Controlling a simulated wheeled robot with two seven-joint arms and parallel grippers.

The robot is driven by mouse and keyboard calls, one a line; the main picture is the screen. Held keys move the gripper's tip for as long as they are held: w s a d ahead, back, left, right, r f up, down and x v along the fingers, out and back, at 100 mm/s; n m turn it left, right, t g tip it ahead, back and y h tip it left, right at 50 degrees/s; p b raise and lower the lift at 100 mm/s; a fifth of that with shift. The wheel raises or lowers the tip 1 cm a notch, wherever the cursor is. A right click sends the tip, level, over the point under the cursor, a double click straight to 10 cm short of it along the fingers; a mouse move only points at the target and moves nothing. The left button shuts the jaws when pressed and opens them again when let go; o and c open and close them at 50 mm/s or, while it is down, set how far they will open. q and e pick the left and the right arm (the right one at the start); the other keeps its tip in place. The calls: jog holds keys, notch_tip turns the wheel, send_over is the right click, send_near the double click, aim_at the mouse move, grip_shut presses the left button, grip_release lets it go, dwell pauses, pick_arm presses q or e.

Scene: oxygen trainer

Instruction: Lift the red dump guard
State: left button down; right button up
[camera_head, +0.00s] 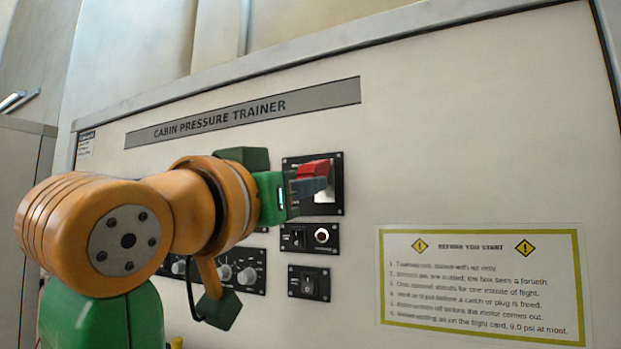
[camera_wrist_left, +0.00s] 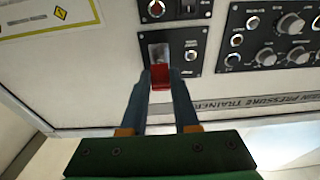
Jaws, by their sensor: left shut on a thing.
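The red dump guard (camera_head: 314,169) sits on a small black switch plate on the upright panel in the head view. In the left wrist view the guard (camera_wrist_left: 160,76) lies between the two finger tips. My left gripper (camera_head: 310,187) is shut on the guard, its fingers covering part of it. It also shows in the left wrist view (camera_wrist_left: 161,82). A pale plate (camera_head: 325,196) shows beside the guard on the black switch plate (camera_head: 337,208). The switch under the guard cannot be made out. My right gripper is not in view.
Knobs (camera_head: 246,276) lie lower left, partly behind my arm. A yellow-bordered notice (camera_head: 481,327) is at right. Bare panel lies between.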

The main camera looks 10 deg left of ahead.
pick_arm(q)
jog(key=shift+s+r, duration=0.1)
jog(key=shift+r, duration=0.25)
jog(key=c, duration=0.7)
grip_release()
jog(key=shift+f, duration=0.1)
jog(key=b+v, duration=0.4)
jog(key=v, duration=0.3)
jog(key=shift+s+a, duration=0.15)
jog(key=shift+s, duration=0.05)
jog(key=shift+w, duration=0.15)
